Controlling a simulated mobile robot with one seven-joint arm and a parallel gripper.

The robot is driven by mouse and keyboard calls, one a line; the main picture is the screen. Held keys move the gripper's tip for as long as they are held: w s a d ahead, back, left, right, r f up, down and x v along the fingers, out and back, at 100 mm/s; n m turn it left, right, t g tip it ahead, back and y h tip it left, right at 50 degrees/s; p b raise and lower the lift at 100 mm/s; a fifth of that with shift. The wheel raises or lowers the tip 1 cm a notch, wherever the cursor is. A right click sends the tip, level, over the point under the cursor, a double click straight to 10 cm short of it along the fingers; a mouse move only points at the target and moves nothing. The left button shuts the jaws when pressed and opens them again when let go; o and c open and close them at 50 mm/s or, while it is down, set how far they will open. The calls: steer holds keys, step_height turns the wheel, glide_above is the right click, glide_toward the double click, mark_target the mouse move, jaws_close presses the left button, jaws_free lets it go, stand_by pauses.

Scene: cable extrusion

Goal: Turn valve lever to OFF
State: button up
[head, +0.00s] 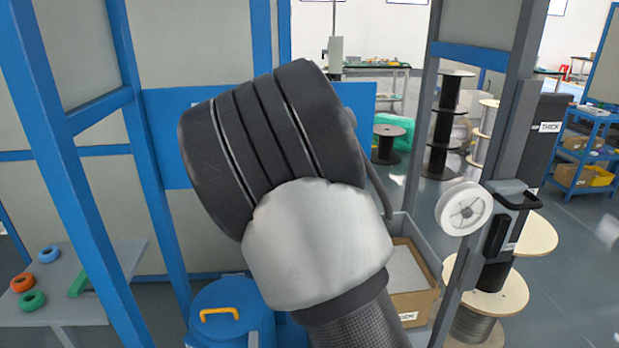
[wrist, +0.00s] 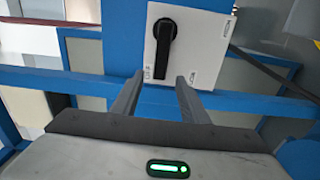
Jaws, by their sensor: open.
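The valve lever (wrist: 165,45) is a black handle on a white square plate (wrist: 192,55) in the wrist view. It runs roughly up and down in the picture, with a rounded pivot at its top. Small labels at the plate's corners are too small to read surely. My gripper (wrist: 160,78) is open, its two grey fingers pointing at the plate. The lever's lower end appears between the fingertips; I cannot tell whether they touch it. In the head view my arm hides the lever and the gripper.
Blue frame posts (head: 60,130) and a blue panel (head: 160,120) stand around my arm in the head view. A blue drum with a yellow handle (head: 220,314) and a cardboard box (head: 415,300) are below. A white spool (head: 463,209) hangs at right.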

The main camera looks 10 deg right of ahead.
steer(key=s, duration=1)
steer(key=shift+p, duration=0.45)
steer(key=shift+s, duration=0.1)
steer(key=s+d+m+g, duration=0.3)
steer(key=s+m+g, duration=0.45)
steer(key=s, duration=0.75)
steer(key=s+d+m+g, duration=0.3)
steer(key=s+m+g, duration=0.2)
steer(key=s+m, duration=0.8)
steer(key=s+r+n+p, duration=0.2)
steer(key=s+r+p, duration=0.1)
steer(key=r+p, duration=1.3)
steer(key=shift+s+r+n+p, duration=0.2)
steer(key=shift+r+n+p, duration=0.05)
steer(key=shift+n+p, duration=0.1)
